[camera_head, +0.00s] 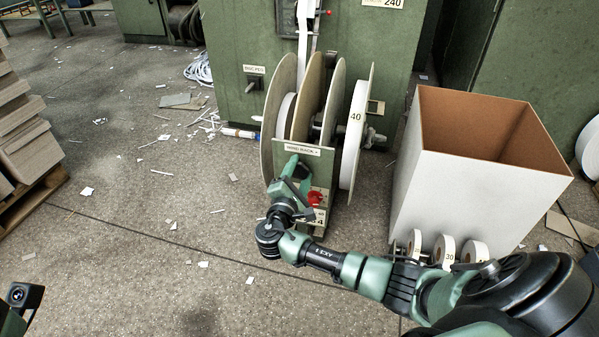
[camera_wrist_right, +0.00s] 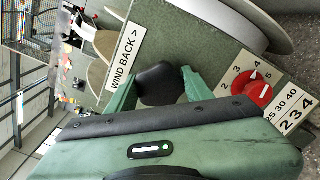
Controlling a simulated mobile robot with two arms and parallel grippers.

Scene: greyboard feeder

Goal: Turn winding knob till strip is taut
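The black winding knob (camera_wrist_right: 160,84) sits below the "WIND BACK >" label on the feeder's green front panel (camera_head: 327,172). My right gripper (camera_wrist_right: 160,88) has one finger on each side of this knob, and both fingers appear to touch it. In the head view my right gripper (camera_head: 290,172) is at the panel and hides the knob. The white strip (camera_head: 304,45) runs up from the reels into the slot of the green machine. Its upper part looks straight; its lower run is hidden between the discs.
A red selector knob (camera_wrist_right: 258,91) sits close beside my right gripper. Reel discs (camera_head: 355,135) stand behind the panel. A large open box (camera_head: 440,190) stands at the right, with small numbered rolls (camera_head: 444,250) before it.

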